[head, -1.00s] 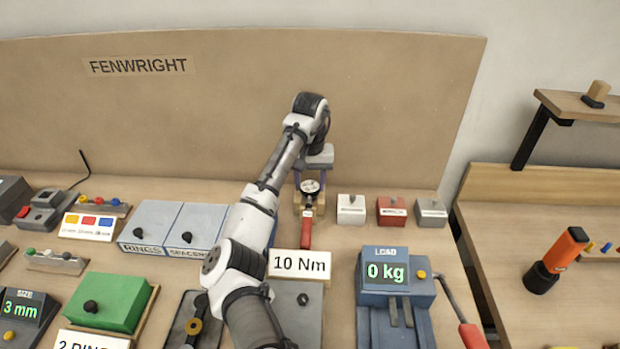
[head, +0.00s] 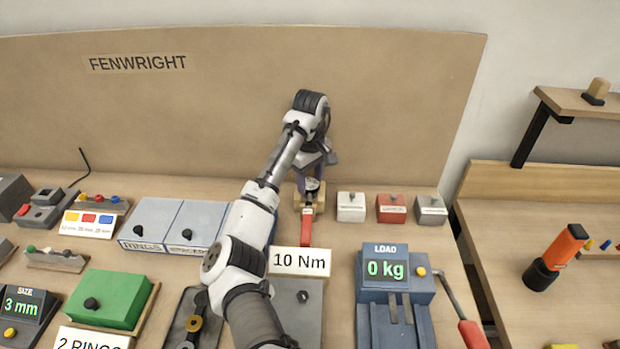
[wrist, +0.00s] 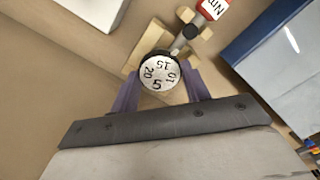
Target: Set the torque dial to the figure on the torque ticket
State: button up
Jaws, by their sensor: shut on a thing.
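The torque dial (wrist: 158,74) is a round white face with a black rim, marked 5, 10, 15 and 20. In the wrist view the 5 is nearest my gripper, the 15 is opposite, the 10 is right and the 20 left. The side between 15 and 10 faces the wrench shaft; I cannot make out an index mark. My gripper (wrist: 161,88) is shut on the dial, a purple finger on each side. In the head view the dial (head: 314,186) is partly hidden by my gripper. The red wrench handle (head: 306,230) points toward me. The torque ticket (head: 299,261) reads 10 Nm.
White (head: 351,208), red (head: 391,209) and grey (head: 431,210) boxes stand right of the wrench. Blue-grey boxes (head: 155,222) stand left. A load press (head: 386,271) showing 0 kg is at front right. The backboard (head: 400,110) rises behind.

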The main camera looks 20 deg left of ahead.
aim_at(310, 183)
jog(key=shift+n, duration=0.5)
jog(key=o, duration=1)
notch_tip(310, 183, up, 14)
jog(key=shift+f+b, duration=0.1)
jog(key=shift+b, duration=0.3)
